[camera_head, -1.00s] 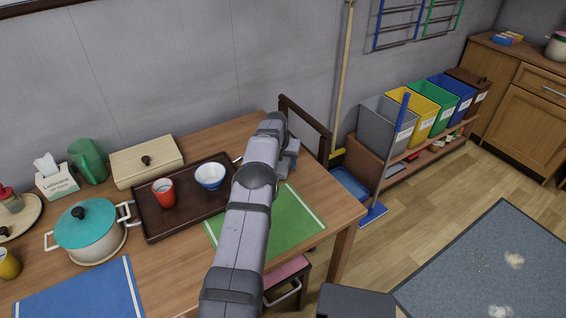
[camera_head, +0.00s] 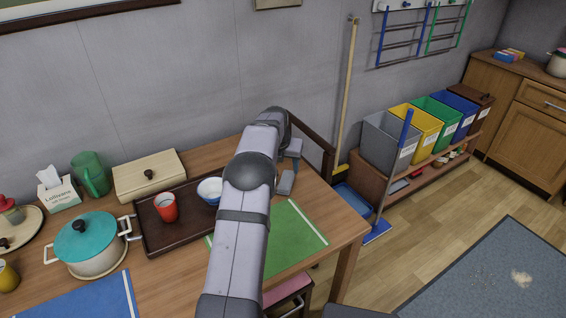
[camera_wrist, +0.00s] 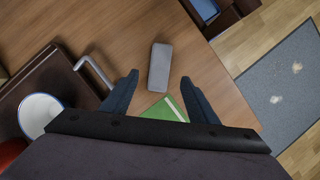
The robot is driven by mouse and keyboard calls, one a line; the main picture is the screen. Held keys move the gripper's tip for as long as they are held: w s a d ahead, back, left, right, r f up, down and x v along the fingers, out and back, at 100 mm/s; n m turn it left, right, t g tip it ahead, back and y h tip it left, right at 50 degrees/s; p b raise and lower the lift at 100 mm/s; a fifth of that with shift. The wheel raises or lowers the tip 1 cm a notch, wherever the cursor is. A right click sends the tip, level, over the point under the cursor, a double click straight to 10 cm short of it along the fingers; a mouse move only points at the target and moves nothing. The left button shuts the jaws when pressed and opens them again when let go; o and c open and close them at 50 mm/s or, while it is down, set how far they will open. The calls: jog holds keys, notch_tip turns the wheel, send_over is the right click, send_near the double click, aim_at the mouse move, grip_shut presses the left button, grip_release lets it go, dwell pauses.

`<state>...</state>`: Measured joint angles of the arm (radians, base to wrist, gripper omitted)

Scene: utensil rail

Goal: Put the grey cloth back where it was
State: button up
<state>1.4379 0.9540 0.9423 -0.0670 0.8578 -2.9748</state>
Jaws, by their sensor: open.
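A small grey, rounded, block-like thing (camera_wrist: 160,67) lies on the wooden table near its far right corner. It also shows in the head view (camera_head: 287,182). I cannot tell whether it is the grey cloth folded up; no other grey cloth is visible. My gripper (camera_wrist: 160,78) is open and points down over the table. In the wrist view the grey thing shows between and beyond the fingertips, with no visible grip on it. In the head view my gripper (camera_head: 293,150) is partly hidden behind my arm.
A dark tray (camera_head: 150,240) with a red cup (camera_head: 165,207) and white bowl (camera_head: 209,189) lies left of my arm. A green mat (camera_head: 295,232) lies nearer. A chair back (camera_head: 312,143) stands behind. Blue and green wall racks (camera_head: 400,50) hang upper right, above bins.

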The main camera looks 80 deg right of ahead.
jog(key=shift+v, duration=1.65)
jog(key=w+a+m+t+y, duration=0.1)
jog(key=w+a+m, duration=0.1)
jog(key=w+a, duration=0.6)
jog(key=w+a+m, duration=0.2)
jog(key=w+a, duration=0.3)
jog(key=w, duration=0.5)
jog(key=w+a+m+y, duration=0.15)
jog(key=w+a, duration=0.25)
jog(key=a, duration=0.4)
jog(key=w+a+m, duration=0.2)
jog(key=w+a, duration=0.2)
jog(key=a, duration=0.5)
jog(key=a+m+y, duration=0.1)
jog(key=a+m, duration=0.4)
jog(key=a, duration=1.6)
jog(key=s+a+f+m, duration=0.2)
jog(key=s+a, duration=0.3)
jog(key=a, duration=0.1)
jog(key=s+a+f+m+g, duration=0.1)
jog(key=s+a+f+m, duration=0.1)
jog(key=s+a, duration=0.4)
jog(key=shift+s+a+m+y, duration=0.25)
jog(key=shift+a+m+y, duration=0.25)
jog(key=shift+m, duration=0.25)
